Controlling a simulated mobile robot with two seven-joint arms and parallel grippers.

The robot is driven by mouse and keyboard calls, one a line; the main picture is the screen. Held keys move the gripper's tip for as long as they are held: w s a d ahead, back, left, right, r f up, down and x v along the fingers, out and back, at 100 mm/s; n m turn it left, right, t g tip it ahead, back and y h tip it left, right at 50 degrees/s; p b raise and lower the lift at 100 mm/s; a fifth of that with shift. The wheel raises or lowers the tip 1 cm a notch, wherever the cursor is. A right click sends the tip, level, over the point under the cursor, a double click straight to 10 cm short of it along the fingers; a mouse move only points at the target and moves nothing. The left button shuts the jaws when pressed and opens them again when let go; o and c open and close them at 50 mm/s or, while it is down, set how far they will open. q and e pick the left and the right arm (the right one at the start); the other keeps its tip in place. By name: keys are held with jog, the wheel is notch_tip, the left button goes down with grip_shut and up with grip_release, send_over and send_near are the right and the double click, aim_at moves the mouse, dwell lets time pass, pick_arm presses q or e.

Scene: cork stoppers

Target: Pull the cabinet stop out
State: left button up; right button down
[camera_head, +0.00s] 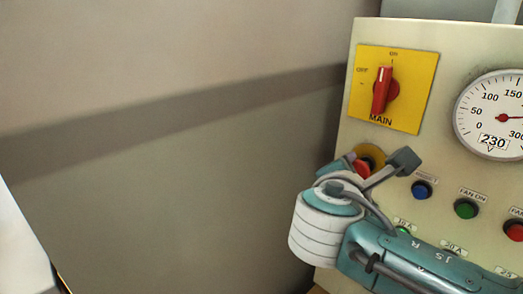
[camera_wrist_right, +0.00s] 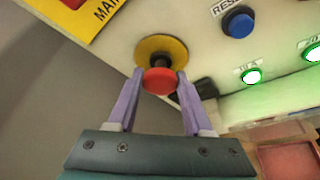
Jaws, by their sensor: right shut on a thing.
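The cabinet stop is a red mushroom button (camera_wrist_right: 160,80) on a round yellow plate (camera_wrist_right: 161,50). A short dark stem shows between the red head and the plate in the right wrist view. In the head view the red button (camera_head: 362,168) is partly hidden by my right arm and gripper. My right gripper (camera_wrist_right: 160,76) is shut on the red head, with one pale purple finger on each side of it. My left gripper is not in view.
The cream panel carries a red MAIN switch (camera_head: 383,90) on a yellow square, a round gauge (camera_head: 497,115) reading 230, a blue button (camera_head: 421,190), a green button (camera_head: 466,208) and a red button (camera_head: 514,231). Lit green lamps (camera_wrist_right: 251,76) sit lower. Left of the panel is bare wall.

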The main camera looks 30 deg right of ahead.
jog(key=c, duration=0.5)
grip_release()
jog(key=shift+a, duration=0.25)
jog(key=shift+c, duration=0.2)
jog(key=shift+o, duration=1.2)
jog(key=shift+s, duration=0.1)
jog(key=b+v, duration=0.2)
jog(key=v, duration=0.8)
jog(key=shift+b, duration=0.3)
jog(key=shift+d, duration=0.1)
